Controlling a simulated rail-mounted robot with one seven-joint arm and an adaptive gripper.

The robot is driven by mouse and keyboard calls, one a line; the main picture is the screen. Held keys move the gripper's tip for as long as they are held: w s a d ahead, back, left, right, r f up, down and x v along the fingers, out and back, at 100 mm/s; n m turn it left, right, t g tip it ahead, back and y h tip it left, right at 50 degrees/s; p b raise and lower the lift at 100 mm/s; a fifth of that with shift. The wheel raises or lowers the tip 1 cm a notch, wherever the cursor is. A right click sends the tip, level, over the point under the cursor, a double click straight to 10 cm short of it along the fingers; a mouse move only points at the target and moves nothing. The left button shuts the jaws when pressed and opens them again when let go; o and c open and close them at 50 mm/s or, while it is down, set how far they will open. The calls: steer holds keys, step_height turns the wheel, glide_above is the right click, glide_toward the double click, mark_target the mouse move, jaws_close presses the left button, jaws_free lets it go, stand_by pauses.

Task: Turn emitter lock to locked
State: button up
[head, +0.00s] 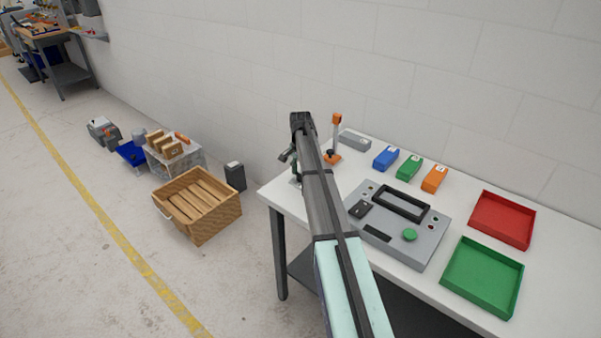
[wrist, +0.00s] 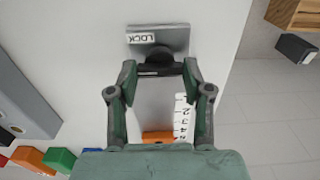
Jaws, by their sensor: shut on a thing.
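The emitter lock shows in the wrist view as a grey plate (wrist: 176,36) with a white LOCK label (wrist: 141,38) and a round black knob (wrist: 155,60). My gripper (wrist: 160,72) has a finger on either side of the knob and is shut on it. The knob's pointing direction is hard to tell. No unlocked label is visible. In the head view my gripper (head: 291,160) is low over the near left end of the white table (head: 274,192), mostly behind my arm. The lock is hidden there.
An orange lever (head: 336,130) stands just right of my wrist. A grey control box (head: 425,240), blue (head: 385,158), green (head: 410,167) and orange (head: 434,178) blocks, and red (head: 502,218) and green (head: 484,278) trays lie farther right. A wooden crate (head: 205,225) is on the floor left.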

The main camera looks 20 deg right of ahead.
steer(key=shift+s, duration=0.1)
steer(key=o, duration=1.2)
steer(key=shift+c, duration=0.2)
step_height(320, 180, up, 12)
steer(key=shift+r, duration=0.1)
